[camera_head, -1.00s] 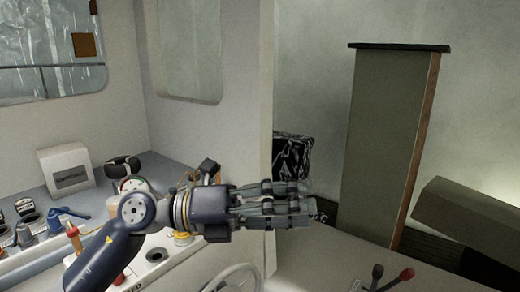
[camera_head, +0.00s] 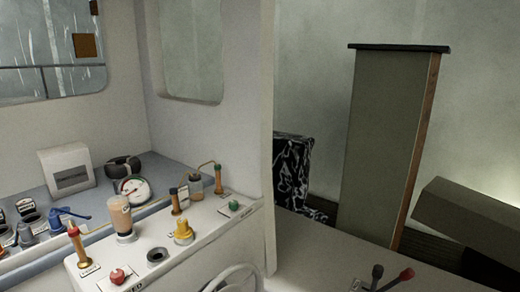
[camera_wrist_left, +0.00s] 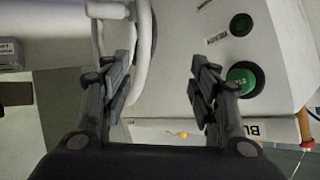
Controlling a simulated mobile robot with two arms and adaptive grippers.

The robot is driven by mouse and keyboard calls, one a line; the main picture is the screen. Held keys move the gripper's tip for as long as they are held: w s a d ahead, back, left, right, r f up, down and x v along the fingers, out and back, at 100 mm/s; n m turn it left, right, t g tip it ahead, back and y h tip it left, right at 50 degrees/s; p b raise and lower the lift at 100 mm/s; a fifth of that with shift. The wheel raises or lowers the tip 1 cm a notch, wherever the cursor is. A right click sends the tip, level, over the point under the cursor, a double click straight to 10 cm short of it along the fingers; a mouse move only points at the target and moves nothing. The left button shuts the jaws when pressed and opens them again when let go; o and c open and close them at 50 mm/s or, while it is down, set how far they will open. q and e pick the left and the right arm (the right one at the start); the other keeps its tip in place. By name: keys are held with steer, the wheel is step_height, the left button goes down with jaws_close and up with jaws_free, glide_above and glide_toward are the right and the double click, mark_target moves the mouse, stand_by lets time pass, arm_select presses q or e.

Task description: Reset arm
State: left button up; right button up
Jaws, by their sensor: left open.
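My left gripper (camera_wrist_left: 162,92) shows in the left wrist view with its two fingers spread apart and nothing between them. A pale console face with a green button (camera_wrist_left: 242,78) and a smaller dark green button (camera_wrist_left: 241,25) lies beyond the fingers, to the right. A white curved bar (camera_wrist_left: 143,40) runs near the left finger. In the head view neither arm nor gripper shows. My right gripper is in no frame.
The head view shows a console (camera_head: 205,222) with a red button (camera_head: 117,276), a yellow knob (camera_head: 183,232) and a bottle (camera_head: 120,218). A steering wheel (camera_head: 235,275) stands below it. Levers (camera_head: 405,275) stand at the lower right. A tall panel (camera_head: 385,140) stands behind.

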arm_select(q)
steer(key=s+f+n+g, duration=0.1)
steer(key=s+f+g, duration=0.35)
steer(key=s, duration=0.45)
steer(key=s+f+g, duration=0.3)
steer(key=s+f, duration=0.3)
steer(key=s, duration=0.4)
step_height(320, 180, down, 32)
steer(key=s+g+b, duration=0.2)
steer(key=b, duration=0.3)
steer(key=s+a+f+b, duration=0.1)
steer(key=s+f+b, duration=0.1)
steer(key=s+f, duration=0.6)
steer(key=s+a+f+b, duration=0.1)
steer(key=s+f+b, duration=0.2)
steer(key=s+f, duration=0.5)
step_height(320, 180, down, 5)
steer(key=shift+s+a+r+g+h, duration=0.1)
steer(key=shift+s+a+g+h, duration=0.2)
steer(key=shift+a+g, duration=0.15)
